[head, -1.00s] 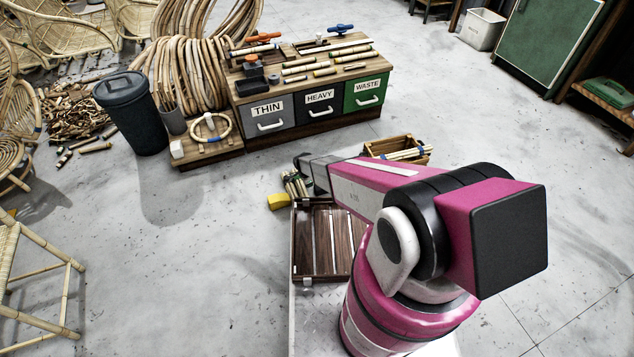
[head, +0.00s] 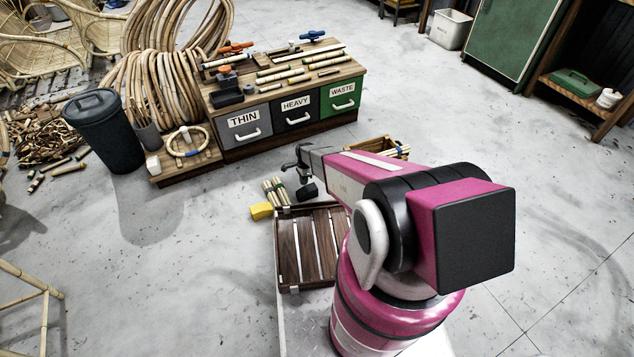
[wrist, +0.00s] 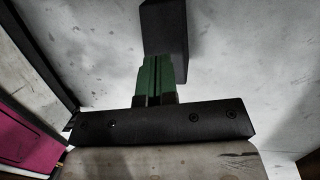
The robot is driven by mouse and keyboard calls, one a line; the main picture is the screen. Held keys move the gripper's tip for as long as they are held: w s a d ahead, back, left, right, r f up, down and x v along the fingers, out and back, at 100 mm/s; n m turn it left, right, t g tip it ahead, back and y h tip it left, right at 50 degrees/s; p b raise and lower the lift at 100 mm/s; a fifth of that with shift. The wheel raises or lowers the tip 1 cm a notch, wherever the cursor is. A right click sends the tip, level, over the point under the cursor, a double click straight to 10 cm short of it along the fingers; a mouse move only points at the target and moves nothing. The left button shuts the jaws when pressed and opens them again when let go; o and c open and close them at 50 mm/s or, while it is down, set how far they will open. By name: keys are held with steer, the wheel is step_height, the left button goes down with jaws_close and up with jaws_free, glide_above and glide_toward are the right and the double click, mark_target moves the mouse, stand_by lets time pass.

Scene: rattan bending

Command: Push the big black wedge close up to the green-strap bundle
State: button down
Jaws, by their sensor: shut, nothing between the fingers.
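The big black wedge (head: 308,191) lies on the floor just behind the slatted wooden tray. The green-strap bundle (head: 275,191) of pale sticks lies to its left, with a narrow gap of floor between them. My gripper (head: 304,179) points down just behind the black wedge in the head view. In the wrist view, its shut green fingers (wrist: 160,60) reach the dark wedge (wrist: 164,25), which fills the top centre. They look close against it; whether they touch is unclear. The bundle cannot be made out in the wrist view.
A yellow wedge (head: 261,212) sits at the bundle's left. The slatted tray (head: 279,262) lies in front. A wooden crate (head: 373,142) with sticks stands behind my arm. The drawer bench (head: 277,122) stands at the back, with open floor before it.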

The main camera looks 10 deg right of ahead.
steer(key=w+d+r+y, duration=0.2)
steer(key=d+r, duration=0.1)
steer(key=d, duration=0.4)
steer(key=w+d+r+y, duration=0.2)
steer(key=d+r+y, duration=0.1)
steer(key=d, duration=0.4)
steer(key=w+d+r+y, duration=0.2)
steer(key=w+d+r, duration=0.1)
steer(key=d, duration=0.5)
steer(key=shift+r+n+y, duration=0.1)
steer(key=shift+n+y, duration=0.2)
steer(key=shift+y, duration=0.1)
glide_toward(312, 184)
steer(key=f, duration=0.2)
steer(key=a+f, duration=0.1)
steer(key=f, duration=0.1)
steer(key=s+a+f, duration=0.1)
steer(key=f, duration=0.1)
steer(key=shift+a, duration=0.25)
steer(key=shift+s+a, duration=0.25)
steer(key=shift+a, duration=0.55)
steer(key=shift+s+a, duration=0.25)
steer(key=shift+a, duration=0.6)
